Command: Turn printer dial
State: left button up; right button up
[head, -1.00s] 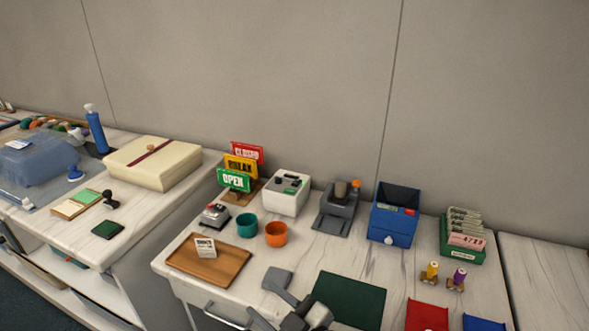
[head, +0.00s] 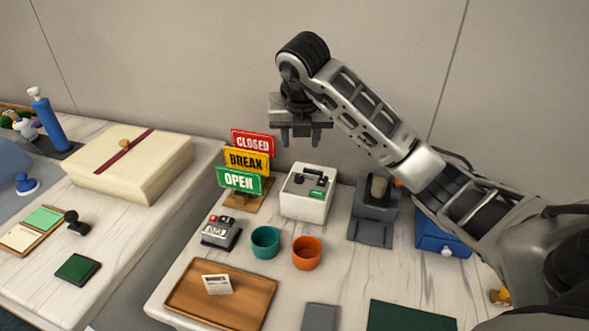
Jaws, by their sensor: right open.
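The white box-shaped machine (head: 305,203) stands at the back of the table and looks like the printer. Its top carries dark controls (head: 315,174) and a small green patch. The dial itself is too small to make out for certain. My right gripper (head: 301,138) points down, open and empty, above and slightly behind the machine in the picture, apart from it. My left gripper is out of view.
The CLOSED, BREAK and OPEN signs (head: 246,160) stand close left of the machine. A grey device (head: 372,225) stands right. Teal (head: 265,243) and orange (head: 306,254) cups, a counter (head: 221,231) and a wooden tray (head: 186,292) lie in front.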

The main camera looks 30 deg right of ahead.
aim_at(299, 176)
jog(key=p+x, duration=0.1)
jog(key=x, duration=1.3)
jog(key=shift+a+f, duration=0.1)
jog(key=shift+f, duration=0.25)
grip_shut()
